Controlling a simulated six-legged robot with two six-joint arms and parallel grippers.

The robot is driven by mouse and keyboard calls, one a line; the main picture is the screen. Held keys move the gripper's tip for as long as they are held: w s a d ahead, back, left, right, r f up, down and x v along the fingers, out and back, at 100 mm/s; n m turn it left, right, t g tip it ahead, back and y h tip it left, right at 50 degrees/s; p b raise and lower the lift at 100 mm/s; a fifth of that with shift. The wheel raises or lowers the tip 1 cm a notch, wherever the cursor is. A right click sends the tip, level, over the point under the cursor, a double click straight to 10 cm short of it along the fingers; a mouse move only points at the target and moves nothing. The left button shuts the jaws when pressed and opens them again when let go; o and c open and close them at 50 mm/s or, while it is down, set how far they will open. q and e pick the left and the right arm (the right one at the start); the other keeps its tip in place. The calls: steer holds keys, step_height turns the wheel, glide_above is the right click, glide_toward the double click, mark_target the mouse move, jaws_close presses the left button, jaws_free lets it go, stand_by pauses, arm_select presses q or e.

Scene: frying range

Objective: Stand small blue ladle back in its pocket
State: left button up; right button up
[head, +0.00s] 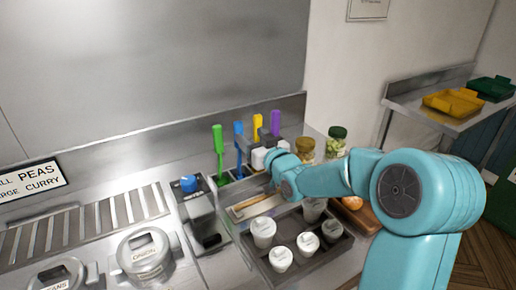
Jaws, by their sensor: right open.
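A slim blue handle (238,142), which I take to be the small blue ladle, stands nearly upright in the rack at the back of the counter. It is between a green handle (218,140) and a yellow one (257,127). Its lower end is too small to make out clearly. My right gripper (266,154) is open at the rack, to the right of the blue handle and in front of the yellow and purple handles. It appears apart from the blue handle. My left gripper is not in view.
A purple handle (275,121) stands at the right of the rack. A dark tray (290,279) with several white lidded cups is in front. Two jars (337,140) stand behind my right arm. A blue-topped device (188,184) is at left. The steel wall closes off the back.

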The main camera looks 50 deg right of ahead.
steer(key=v, duration=0.3)
steer(key=shift+s, duration=0.15)
steer(key=shift+f, duration=0.1)
stand_by(0.5)
